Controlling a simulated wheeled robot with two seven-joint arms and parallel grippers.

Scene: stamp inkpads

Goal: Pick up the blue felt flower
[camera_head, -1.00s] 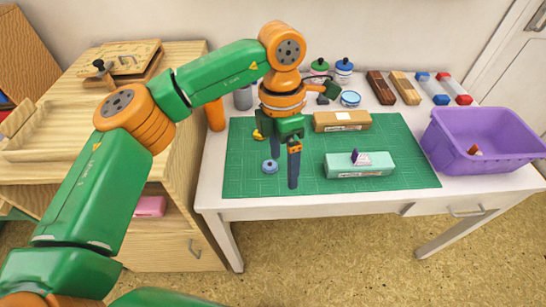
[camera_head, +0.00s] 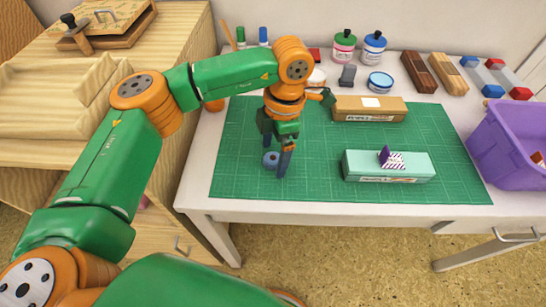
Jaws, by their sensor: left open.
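The blue felt flower (camera_head: 270,160) is a small round blue piece near the left part of the green cutting mat (camera_head: 235,170). My left gripper (camera_head: 276,161) comes down over it with its fingers apart. One dark finger is just right of the flower and the other is behind it. I cannot tell whether a finger touches the flower. My right gripper does not show.
A mint box (camera_head: 360,168) with a purple piece (camera_head: 393,159) on it and a brown box (camera_head: 352,113) lie on the mat. A purple bin (camera_head: 500,150) stands at the right. Jars, including a pink one (camera_head: 343,47), line the back. The mat's front left is clear.

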